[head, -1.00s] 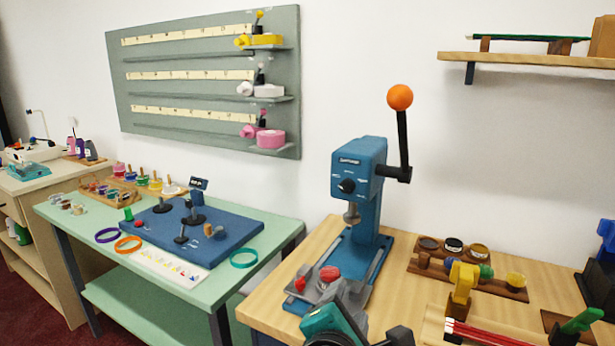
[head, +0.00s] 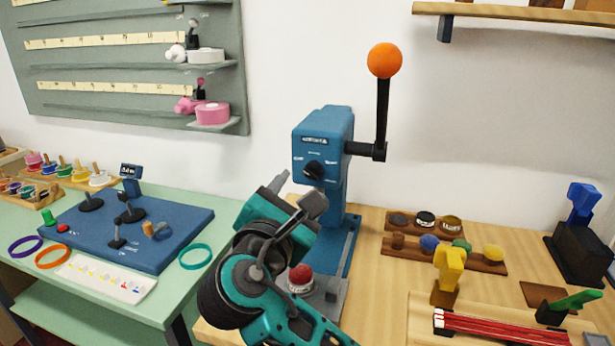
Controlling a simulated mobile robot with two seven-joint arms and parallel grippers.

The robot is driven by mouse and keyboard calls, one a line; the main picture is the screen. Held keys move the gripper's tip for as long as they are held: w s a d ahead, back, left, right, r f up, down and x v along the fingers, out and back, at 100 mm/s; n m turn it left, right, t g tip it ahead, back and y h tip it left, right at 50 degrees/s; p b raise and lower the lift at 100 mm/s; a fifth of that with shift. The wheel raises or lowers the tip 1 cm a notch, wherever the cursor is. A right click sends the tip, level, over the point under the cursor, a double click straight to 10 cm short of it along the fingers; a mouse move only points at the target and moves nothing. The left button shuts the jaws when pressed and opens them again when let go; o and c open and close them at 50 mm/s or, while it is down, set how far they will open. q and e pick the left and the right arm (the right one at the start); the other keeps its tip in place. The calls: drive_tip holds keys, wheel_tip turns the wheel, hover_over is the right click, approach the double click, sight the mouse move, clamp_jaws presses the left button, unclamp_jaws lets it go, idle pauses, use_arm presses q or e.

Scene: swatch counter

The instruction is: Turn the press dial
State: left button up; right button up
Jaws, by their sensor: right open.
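The blue press (head: 335,150) stands upright on the wooden counter, with an orange ball (head: 385,60) on its black lever. The press dial (head: 314,169) is a small black knob on the front face, with white markings around it. My right gripper (head: 300,192) is open, just below and in front of the dial, apart from it as far as I can tell. My right arm hides the lower front of the press and part of its base. A red knob (head: 300,279) shows on the base beside my arm. My left gripper is out of view.
The wooden counter (head: 380,295) holds a rack of colored knobs (head: 480,262), a yellow tool (head: 449,270) and red rods (head: 500,328) at right. A green table (head: 190,275) with a blue board (head: 165,245) is at left. A shelf (head: 530,14) is above right.

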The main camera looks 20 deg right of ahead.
sight(310, 175)
drive_tip(key=x, duration=0.5)
drive_tip(key=shift+w+d, duration=0.25)
drive_tip(key=shift+w, duration=0.15)
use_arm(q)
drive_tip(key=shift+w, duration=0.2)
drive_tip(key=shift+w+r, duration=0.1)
use_arm(e)
drive_tip(key=shift+c, duration=0.2)
drive_tip(key=c, duration=1)
